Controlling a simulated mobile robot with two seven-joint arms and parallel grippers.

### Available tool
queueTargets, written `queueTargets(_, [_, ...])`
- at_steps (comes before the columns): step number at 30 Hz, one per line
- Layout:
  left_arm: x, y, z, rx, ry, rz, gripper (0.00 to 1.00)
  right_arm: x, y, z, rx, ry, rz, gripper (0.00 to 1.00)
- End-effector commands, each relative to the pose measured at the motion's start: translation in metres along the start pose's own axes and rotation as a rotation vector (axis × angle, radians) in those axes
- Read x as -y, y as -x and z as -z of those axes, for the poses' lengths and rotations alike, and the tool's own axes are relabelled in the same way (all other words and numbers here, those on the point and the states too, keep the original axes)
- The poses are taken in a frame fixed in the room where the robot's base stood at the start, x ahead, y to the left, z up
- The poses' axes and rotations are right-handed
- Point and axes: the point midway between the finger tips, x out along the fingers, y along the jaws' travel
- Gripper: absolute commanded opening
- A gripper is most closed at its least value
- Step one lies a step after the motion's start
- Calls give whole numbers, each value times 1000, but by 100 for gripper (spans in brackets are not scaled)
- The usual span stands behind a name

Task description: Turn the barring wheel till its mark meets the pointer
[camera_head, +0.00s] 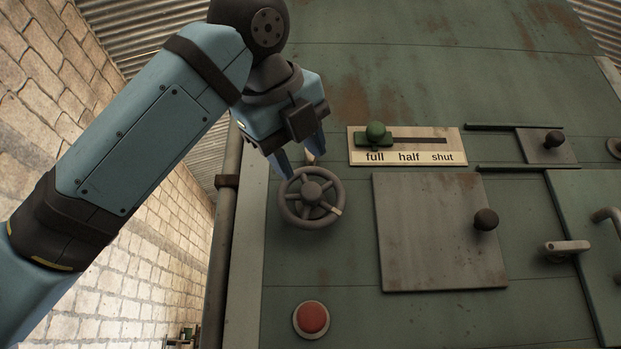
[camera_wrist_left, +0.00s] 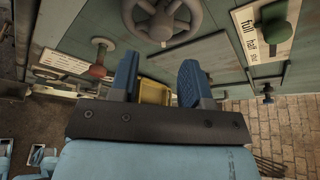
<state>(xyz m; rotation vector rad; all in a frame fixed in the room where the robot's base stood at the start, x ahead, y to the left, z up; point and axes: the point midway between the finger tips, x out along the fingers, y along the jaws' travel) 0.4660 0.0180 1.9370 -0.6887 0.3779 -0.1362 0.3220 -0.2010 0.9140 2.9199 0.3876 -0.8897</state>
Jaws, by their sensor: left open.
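The barring wheel (camera_head: 312,192) is a dark spoked handwheel on the green panel. A pale mark (camera_head: 336,211) sits on its rim at the lower right. A small pale piece (camera_head: 309,157), perhaps the pointer, shows just above the rim, partly behind a finger. My left gripper (camera_head: 301,162) is open and empty, with its blue fingers at the wheel's upper edge; I cannot tell whether they touch it. In the left wrist view the wheel (camera_wrist_left: 165,18) is cut by the top edge, beyond the open fingers (camera_wrist_left: 159,78). My right gripper is not in view.
A green-knobbed slider (camera_head: 376,133) on a full/half/shut plate (camera_head: 455,147) is right of the gripper. A grey cover (camera_head: 430,240) with a dark knob is right of the wheel. A red button (camera_head: 313,318) is below. A vertical pipe (camera_head: 222,250) runs at left.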

Motion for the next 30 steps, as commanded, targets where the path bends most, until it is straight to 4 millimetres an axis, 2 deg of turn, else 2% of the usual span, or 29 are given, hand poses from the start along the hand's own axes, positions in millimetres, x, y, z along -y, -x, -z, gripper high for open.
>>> queueTargets(3, [2,-25,-2,-2,1,-2,44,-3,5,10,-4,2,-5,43])
queueTargets(9, [1,-55,-1,-1,1,-1,44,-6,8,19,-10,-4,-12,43])
queueTargets(15, [0,-67,0,0,1,0,44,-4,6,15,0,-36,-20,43])
queueTargets(23, [0,-68,0,0,1,0,44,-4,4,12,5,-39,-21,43])
queueTargets(27, [0,-67,0,0,1,0,11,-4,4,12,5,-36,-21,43])
queueTargets(30, [0,-67,0,0,0,1,9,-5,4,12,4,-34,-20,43])
